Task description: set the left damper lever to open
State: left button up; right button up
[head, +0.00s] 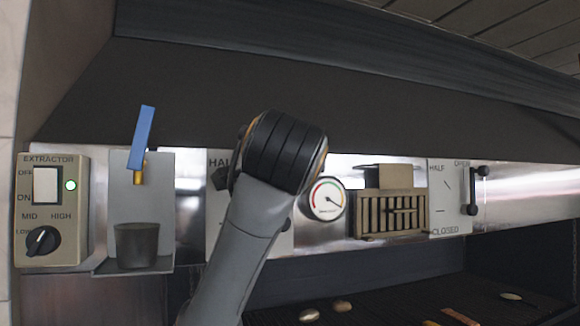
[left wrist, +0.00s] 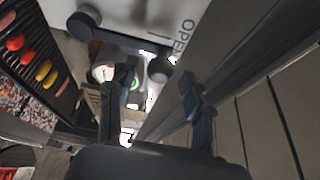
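The left damper plate (head: 222,160) carries the word HALF in the head view. My left arm and wrist cover most of it, and my left gripper is largely hidden there. In the left wrist view the gripper (left wrist: 156,82) has its two dark fingers apart. The left damper lever (left wrist: 160,69) shows its black end knob between and just beyond the fingertips, close to the printed word OPEN. A bar runs from this knob to a round black hub at the upper left. I cannot tell whether the fingers touch the knob. My right gripper is in neither view.
Right of my arm are a round gauge (head: 327,199), a slotted vent (head: 391,213) and the right damper plate (head: 450,197) with its black lever. The dark hood overhangs above; food lies on the grill below.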

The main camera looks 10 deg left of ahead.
pick_arm(q)
jog(key=v, duration=0.7)
jog(key=shift+s, duration=0.3)
jog(key=shift+w, duration=0.1)
